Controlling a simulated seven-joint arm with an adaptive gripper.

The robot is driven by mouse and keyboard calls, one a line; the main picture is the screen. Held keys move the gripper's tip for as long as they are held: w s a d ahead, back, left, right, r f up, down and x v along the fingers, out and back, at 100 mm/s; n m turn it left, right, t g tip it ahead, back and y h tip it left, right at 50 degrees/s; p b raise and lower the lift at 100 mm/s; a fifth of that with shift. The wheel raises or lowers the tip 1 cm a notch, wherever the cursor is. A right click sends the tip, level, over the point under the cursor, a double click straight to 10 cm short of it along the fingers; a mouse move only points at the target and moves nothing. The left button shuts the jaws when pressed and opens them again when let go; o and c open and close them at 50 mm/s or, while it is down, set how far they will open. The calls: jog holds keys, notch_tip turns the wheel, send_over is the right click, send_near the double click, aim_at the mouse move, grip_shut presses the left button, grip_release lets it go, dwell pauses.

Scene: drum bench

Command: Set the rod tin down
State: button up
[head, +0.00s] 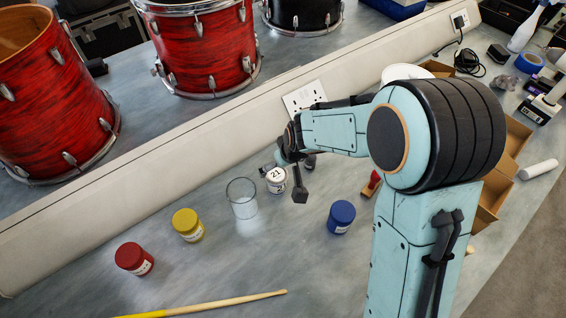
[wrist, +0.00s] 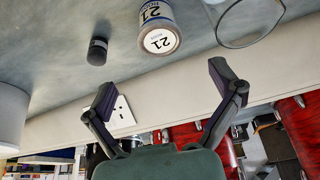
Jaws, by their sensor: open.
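A small white tin (head: 276,180) marked 21, which I take to be the rod tin, stands on the grey bench near the long pale ledge. In the wrist view the tin (wrist: 158,28) shows its numbered lid and blue-banded side. My gripper (head: 286,182) is over this spot in the head view. In the wrist view my gripper (wrist: 162,82) has its two dark fingers spread wide, with nothing between their tips. The tin lies beyond the fingertips and looks apart from them.
A clear glass (head: 242,198) stands left of the tin, and a small black cylinder (wrist: 97,51) stands close beside it. Yellow (head: 187,224), red (head: 133,258) and blue (head: 341,216) jars stand nearer. A drumstick (head: 215,304) lies in front. The ledge (head: 150,171) runs behind.

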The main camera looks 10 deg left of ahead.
jog(key=s+d+r+m+g+h, duration=0.1)
jog(key=s+d+r+m+h, duration=0.1)
jog(key=s+d+r, duration=0.65)
jog(key=s+d+r+m+g, duration=0.1)
jog(key=s+d, duration=0.2)
jog(key=s, duration=0.5)
jog(key=s+d+r+m+g, duration=0.2)
jog(key=s, duration=0.7)
jog(key=shift+d+r+m, duration=0.2)
jog(key=shift+d+m, duration=0.1)
jog(key=shift+d, duration=0.1)
jog(key=shift+w, duration=0.1)
dwell(4.9)
